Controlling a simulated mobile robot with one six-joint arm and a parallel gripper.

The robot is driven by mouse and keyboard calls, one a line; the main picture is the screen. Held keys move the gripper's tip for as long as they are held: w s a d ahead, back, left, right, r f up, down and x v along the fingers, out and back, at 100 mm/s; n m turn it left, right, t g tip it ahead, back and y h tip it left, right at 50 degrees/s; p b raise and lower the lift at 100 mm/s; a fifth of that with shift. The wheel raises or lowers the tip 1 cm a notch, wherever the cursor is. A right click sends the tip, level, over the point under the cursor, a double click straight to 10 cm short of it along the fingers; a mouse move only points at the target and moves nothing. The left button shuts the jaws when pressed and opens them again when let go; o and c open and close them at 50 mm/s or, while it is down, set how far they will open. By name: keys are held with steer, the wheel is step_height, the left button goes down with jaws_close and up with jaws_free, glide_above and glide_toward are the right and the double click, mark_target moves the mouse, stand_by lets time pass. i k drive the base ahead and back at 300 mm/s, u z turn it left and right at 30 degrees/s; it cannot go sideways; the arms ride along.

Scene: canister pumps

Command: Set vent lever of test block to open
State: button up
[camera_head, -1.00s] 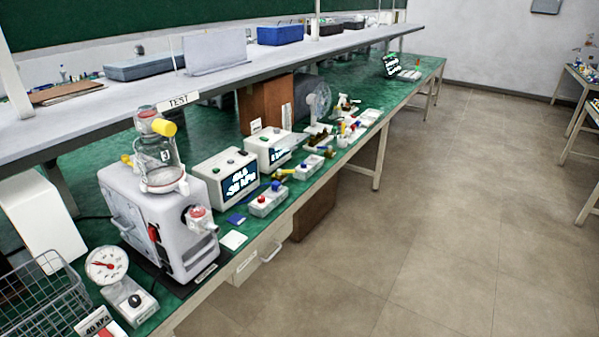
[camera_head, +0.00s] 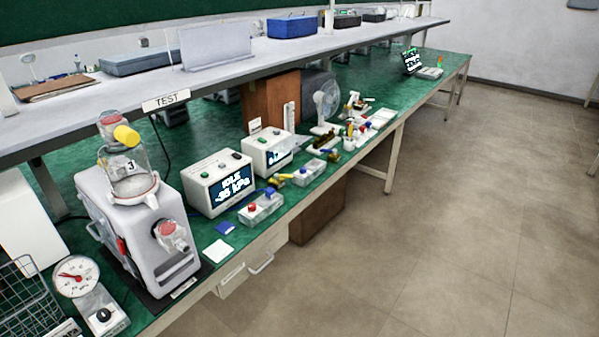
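A small pale block (camera_head: 260,209) with a red and a blue knob on top sits near the bench's front edge. A yellow lever-like part (camera_head: 277,180) shows just behind it. A similar small block (camera_head: 309,174) with a blue part stands farther along. I cannot tell which of these is the test block, nor read the vent lever's position. A white box with a screen (camera_head: 232,190) stands behind the nearer block; its text seems to read IDLE with a kPa value. My gripper is not in view.
A grey pump (camera_head: 131,232) with a numbered jar (camera_head: 130,172) and yellow cap stands under the TEST sign (camera_head: 166,100). A dial gauge (camera_head: 76,276) and wire basket (camera_head: 24,301) are at the left. A shelf (camera_head: 225,68) overhangs the bench. The floor (camera_head: 430,240) at right is clear.

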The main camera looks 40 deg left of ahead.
mark_target(284, 177)
steer(key=i, duration=0.55)
steer(key=z, duration=1)
steer(key=k, duration=0.15)
steer(key=u, duration=3.5)
steer(key=i, duration=1)
steer(key=u, duration=0.1)
